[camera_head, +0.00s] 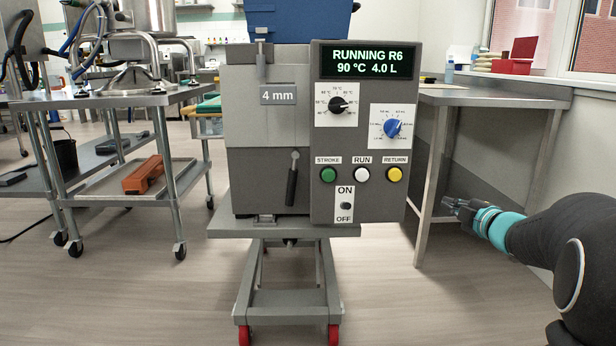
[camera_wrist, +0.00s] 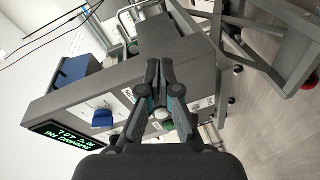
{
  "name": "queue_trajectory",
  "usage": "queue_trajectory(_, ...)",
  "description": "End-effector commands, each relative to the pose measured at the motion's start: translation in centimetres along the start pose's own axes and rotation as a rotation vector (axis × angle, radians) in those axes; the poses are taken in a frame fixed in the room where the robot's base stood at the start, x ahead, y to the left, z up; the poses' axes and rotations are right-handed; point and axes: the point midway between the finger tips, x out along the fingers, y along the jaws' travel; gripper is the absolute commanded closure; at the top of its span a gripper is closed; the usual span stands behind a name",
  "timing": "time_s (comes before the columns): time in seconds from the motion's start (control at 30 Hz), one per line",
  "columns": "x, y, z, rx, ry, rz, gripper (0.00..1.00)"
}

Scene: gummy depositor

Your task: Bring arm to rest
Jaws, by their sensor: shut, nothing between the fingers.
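My gripper (camera_head: 450,205) is at the right of the head view, level with the lower part of the depositor and apart from it. Its fingers are shut and empty. In the wrist view my gripper (camera_wrist: 160,70) points toward the side of the depositor. The grey depositor (camera_head: 265,140) stands upright in the middle of the head view, and its display (camera_head: 357,60) reads "RUNNING R6, 90 °C 4.0 L". The display also shows in the wrist view (camera_wrist: 68,142). My teal and black forearm extends in from the lower right corner.
A steel table (camera_head: 490,97) stands right of the depositor, behind my gripper. A wheeled steel cart (camera_head: 125,98) with an orange object (camera_head: 147,177) on its lower shelf is at the left. The depositor rests on a stand (camera_head: 290,300) with red wheels. Floor in front is clear.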

Motion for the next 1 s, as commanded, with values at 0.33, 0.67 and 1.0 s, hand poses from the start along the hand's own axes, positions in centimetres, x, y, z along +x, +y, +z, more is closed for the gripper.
queue_trajectory(0.33,-7.1,-3.0,6.1,0.459,-0.595,-0.007,1.00)
queue_trajectory(0.67,-18.3,-10.0,-0.3,0.948,-1.020,-0.128,1.00)
queue_trajectory(1.0,-29.3,-15.8,-15.6,1.307,-1.156,-0.410,1.00)
